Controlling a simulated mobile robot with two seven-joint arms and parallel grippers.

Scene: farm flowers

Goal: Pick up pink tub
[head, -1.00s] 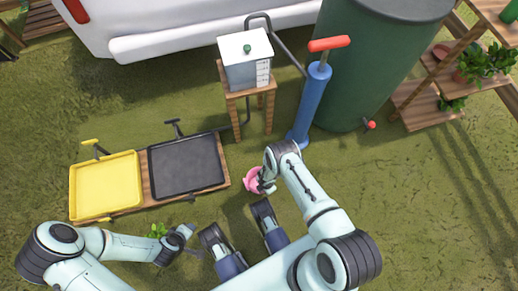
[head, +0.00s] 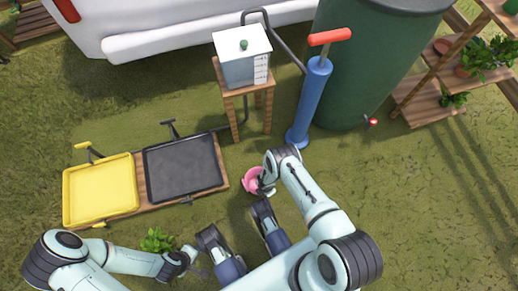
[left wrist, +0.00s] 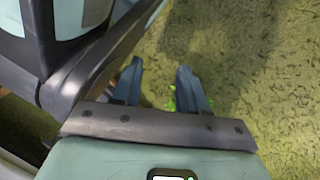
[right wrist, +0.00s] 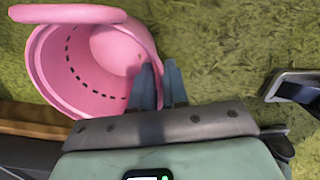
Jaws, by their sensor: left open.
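The pink tub (head: 251,183) is on the grass, partly hidden by my right arm in the head view. In the right wrist view the tub (right wrist: 85,75) fills the upper left, its open mouth and inner wall facing the camera. My right gripper (right wrist: 159,72) is at the tub's right wall, one finger inside and one outside, with the wall pinched between them. I cannot tell whether the tub is off the ground. My left gripper (left wrist: 158,75) is open and empty above the grass, beside a green plant (head: 157,240).
A yellow tray (head: 100,190) and a black tray (head: 183,168) lie on wooden boards to the left. A stool (head: 240,92) with a white box (head: 242,65), a blue pump (head: 310,105) and a green barrel (head: 370,60) stand behind. Grass to the right is clear.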

